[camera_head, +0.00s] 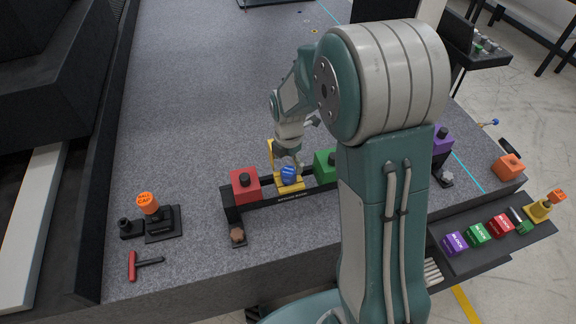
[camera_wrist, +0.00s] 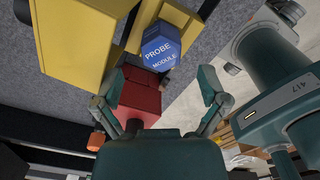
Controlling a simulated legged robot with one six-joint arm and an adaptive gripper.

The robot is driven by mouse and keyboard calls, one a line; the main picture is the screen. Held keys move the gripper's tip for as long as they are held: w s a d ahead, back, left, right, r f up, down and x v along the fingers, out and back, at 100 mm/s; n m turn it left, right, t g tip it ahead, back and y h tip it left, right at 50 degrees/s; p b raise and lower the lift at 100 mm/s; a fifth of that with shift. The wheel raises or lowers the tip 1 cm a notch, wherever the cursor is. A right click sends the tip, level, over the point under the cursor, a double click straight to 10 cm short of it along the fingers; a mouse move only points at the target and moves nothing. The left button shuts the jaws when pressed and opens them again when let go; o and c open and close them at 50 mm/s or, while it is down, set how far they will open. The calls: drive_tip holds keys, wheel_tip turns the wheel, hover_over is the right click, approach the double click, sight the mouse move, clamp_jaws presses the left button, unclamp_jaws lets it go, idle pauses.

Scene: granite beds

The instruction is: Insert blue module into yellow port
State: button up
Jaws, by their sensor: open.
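The blue module (camera_head: 288,174), lettered PROBE MODULE, sits at the yellow port (camera_head: 290,187) on the black rail, between a red block and a green block. In the wrist view the module (camera_wrist: 160,46) is beside yellow parts (camera_wrist: 75,42) of the port. I cannot tell how deep it is seated. My gripper (camera_wrist: 160,82) is open and empty, its fingers spread apart with the module just beyond the tips. In the head view my gripper (camera_head: 290,157) is just above the module, partly hidden by the arm.
The red block (camera_head: 245,186) is left of the port and the green block (camera_head: 325,166) right. An orange cap (camera_head: 147,202) on a black stand and a red-handled tool (camera_head: 132,266) lie at left. A side tray (camera_head: 470,262) holds several labelled blocks. The granite behind is mostly clear.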

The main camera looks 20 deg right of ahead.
drive_tip(key=shift+r, duration=2.05)
wheel_tip(320, 180, up, 12)
drive_tip(key=shift+f, duration=0.1)
drive_tip(key=s+r+m+t, duration=0.2)
drive_tip(key=s+m, duration=0.8)
drive_tip(key=m, duration=0.2)
drive_tip(key=s+r+m+t, duration=0.2)
drive_tip(key=s+m+t, duration=0.1)
drive_tip(key=s+m, duration=0.8)
drive_tip(key=shift+r+m+t, duration=0.3)
drive_tip(key=shift+r+m, duration=0.05)
drive_tip(key=shift+m, duration=0.15)
